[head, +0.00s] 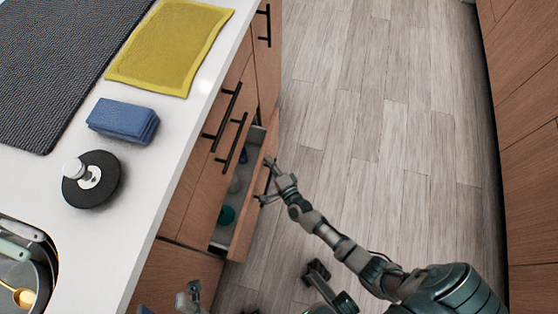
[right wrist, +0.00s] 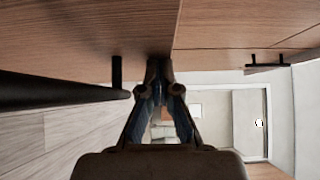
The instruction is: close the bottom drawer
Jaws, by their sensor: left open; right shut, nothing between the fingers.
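The open drawer (head: 242,232) sticks out from the island's wooden front in the head view, below the other fronts with black handles. A green item (head: 226,215) and a blue item (head: 235,185) lie inside. My right gripper (head: 269,163) is shut and empty, its tip at the outer side of the drawer front. In the right wrist view the shut fingertips (right wrist: 160,70) are close against a wooden panel (right wrist: 80,40), beside a black bar handle (right wrist: 60,93); contact is unclear. My left gripper (head: 188,293) is open at the bottom edge, partly cut off.
The white countertop (head: 170,120) holds a yellow cloth (head: 170,45), a blue sponge (head: 122,119), a black round object (head: 91,179), a dark mat (head: 55,60) and a sink (head: 30,270). The plank floor (head: 370,130) is clear up to the wooden cabinets (head: 525,130) at the right.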

